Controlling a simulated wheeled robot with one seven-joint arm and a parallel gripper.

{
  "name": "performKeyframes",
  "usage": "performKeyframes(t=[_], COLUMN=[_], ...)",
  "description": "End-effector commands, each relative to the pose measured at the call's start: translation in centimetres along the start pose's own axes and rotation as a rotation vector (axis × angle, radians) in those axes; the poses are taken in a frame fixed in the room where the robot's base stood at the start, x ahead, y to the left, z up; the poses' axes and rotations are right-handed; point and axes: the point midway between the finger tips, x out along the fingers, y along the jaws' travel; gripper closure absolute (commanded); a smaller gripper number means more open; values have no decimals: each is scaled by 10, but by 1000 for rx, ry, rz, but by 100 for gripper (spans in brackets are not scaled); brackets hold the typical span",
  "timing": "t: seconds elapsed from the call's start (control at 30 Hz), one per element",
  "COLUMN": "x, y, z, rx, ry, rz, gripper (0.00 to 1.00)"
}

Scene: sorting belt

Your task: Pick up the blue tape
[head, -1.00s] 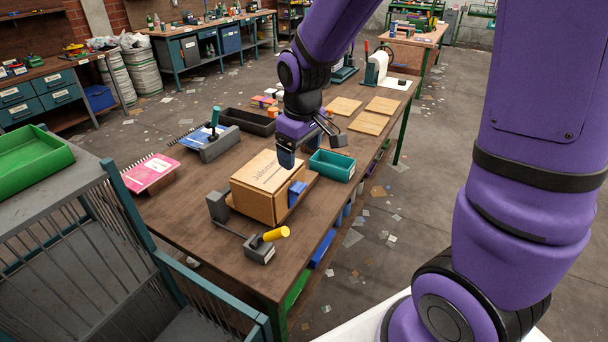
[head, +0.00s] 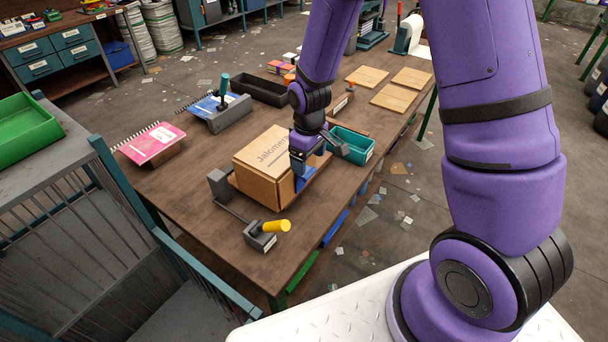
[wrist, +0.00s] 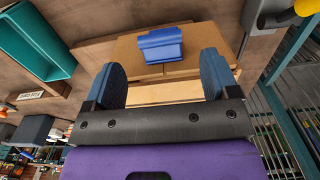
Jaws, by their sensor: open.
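The blue tape (wrist: 160,44) shows in the wrist view as a blue block-like piece against the cardboard box, ahead of my fingertips and between their lines. In the head view the blue tape (head: 304,180) is at the right side of the cardboard box (head: 262,160), partly hidden by my gripper. My gripper (wrist: 162,74) is open, with its two dark blue fingers wide apart and nothing between them. In the head view my gripper (head: 303,160) hangs at the box's right edge. I cannot tell whether a finger touches the box.
A teal bin (head: 350,146) stands just right of my gripper. A clamp with a yellow handle (head: 266,234) is at the table's near edge. A black tray (head: 262,90) and wooden boards (head: 396,97) lie farther back.

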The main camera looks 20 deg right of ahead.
Motion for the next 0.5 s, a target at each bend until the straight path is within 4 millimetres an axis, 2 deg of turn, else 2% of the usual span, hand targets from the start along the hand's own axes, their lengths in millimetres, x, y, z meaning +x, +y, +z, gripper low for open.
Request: performKeyframes(t=[0.23, 0.5], x=[14, 48], y=[0, 0], z=[0, -1], rx=[0, 0], ry=[-2, -2], rz=[0, -1], gripper=[19, 19])
